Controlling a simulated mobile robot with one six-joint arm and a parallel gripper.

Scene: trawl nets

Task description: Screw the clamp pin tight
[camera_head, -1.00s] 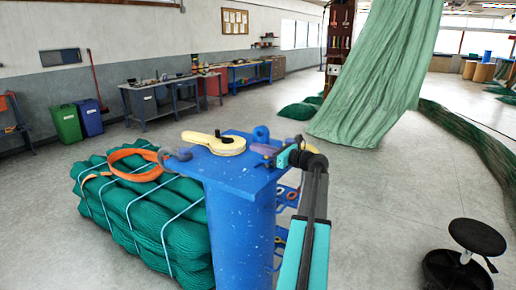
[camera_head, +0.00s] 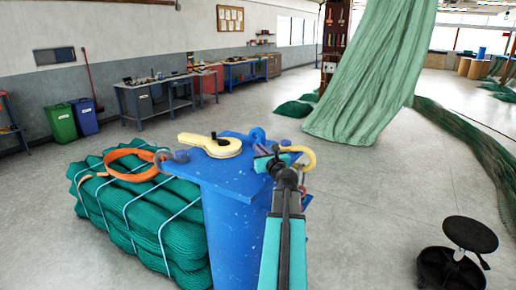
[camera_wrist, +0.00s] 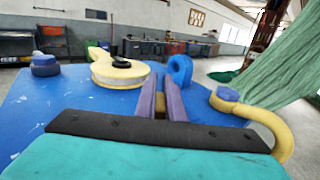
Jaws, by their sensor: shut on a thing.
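A blue post (camera_head: 235,235) has a flat top plate. A cream-yellow lever-shaped piece (camera_head: 210,145) with a dark knob lies on the plate; it also shows in the wrist view (camera_wrist: 118,74). My gripper (camera_head: 268,160) is over the plate's right part. Its purple fingers (camera_wrist: 160,98) are shut on a small brass-coloured piece (camera_wrist: 160,106), apparently the clamp pin, mostly hidden between them. A blue ring (camera_wrist: 180,70) stands just beyond the fingertips; I cannot tell whether they touch it.
A yellow hook (camera_head: 304,155) curves off the plate's right edge and a grey hook (camera_head: 172,156) is at its left. Strapped green net bales (camera_head: 140,220) with an orange strap (camera_head: 135,165) lie left.

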